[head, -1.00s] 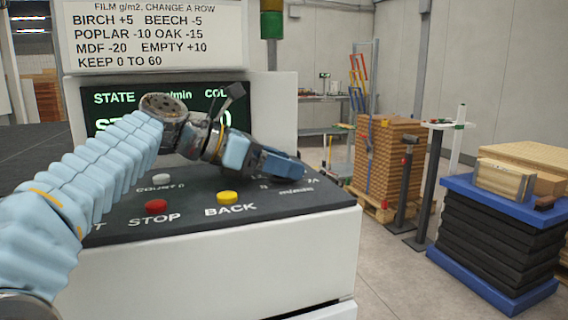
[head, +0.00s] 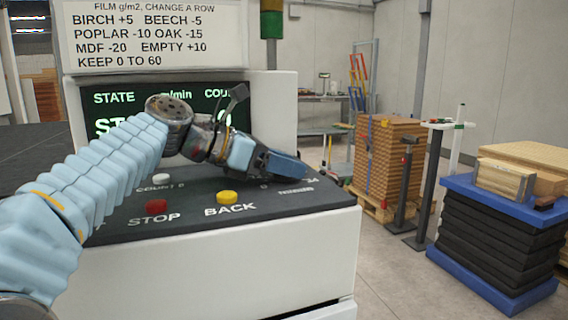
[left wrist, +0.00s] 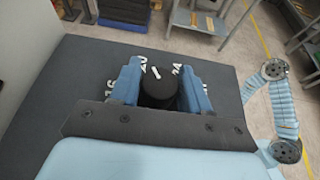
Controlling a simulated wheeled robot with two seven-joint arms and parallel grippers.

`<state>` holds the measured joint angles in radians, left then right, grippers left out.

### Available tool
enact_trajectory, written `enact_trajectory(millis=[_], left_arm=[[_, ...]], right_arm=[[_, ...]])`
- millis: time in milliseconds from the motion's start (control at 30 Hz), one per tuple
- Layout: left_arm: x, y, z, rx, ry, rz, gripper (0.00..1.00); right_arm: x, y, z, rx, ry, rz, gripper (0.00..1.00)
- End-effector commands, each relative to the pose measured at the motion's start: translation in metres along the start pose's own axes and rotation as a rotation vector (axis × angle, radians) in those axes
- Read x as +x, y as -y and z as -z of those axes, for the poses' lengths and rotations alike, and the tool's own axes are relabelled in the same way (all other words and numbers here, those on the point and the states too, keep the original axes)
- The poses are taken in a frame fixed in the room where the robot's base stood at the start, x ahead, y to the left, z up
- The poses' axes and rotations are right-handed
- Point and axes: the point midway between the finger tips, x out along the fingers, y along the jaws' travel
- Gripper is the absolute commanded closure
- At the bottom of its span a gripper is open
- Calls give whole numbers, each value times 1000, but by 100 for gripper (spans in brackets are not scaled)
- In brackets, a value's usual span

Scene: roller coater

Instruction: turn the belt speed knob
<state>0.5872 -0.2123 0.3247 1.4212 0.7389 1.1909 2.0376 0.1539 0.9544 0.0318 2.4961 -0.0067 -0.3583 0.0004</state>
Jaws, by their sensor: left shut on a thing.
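The belt speed knob (left wrist: 159,88) is a round black knob with a white mark on its top, seen in the left wrist view on the dark panel (left wrist: 88,75). My left gripper (left wrist: 165,82) is shut on the knob, with one blue finger on each side of it. White scale numbers show around the knob, partly covered by the fingers. In the head view my left gripper (head: 285,168) reaches over the right end of the panel and hides the knob. My right gripper cannot be made out in the head view.
The panel also carries a red STOP button (head: 157,207), a yellow BACK button (head: 228,197) and a white COUNT button (head: 162,179). A display (head: 110,105) behind is partly covered by my arm. A blue lift table (head: 457,192) and stacked boards (head: 385,160) stand at right.

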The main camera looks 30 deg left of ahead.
Motion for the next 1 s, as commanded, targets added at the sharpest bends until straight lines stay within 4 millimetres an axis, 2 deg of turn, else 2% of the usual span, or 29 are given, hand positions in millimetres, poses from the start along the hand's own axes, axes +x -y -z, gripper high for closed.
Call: enact_trajectory(millis=[267, 1000], left_arm=[[0, 2, 0, -57, 0, -142, 84], [0, 0, 0, -308, -2, -756, 84]], right_arm=[[0, 0, 0, 0, 0, 0, 57], [0, 0, 0, 0, 0, 0, 57]])
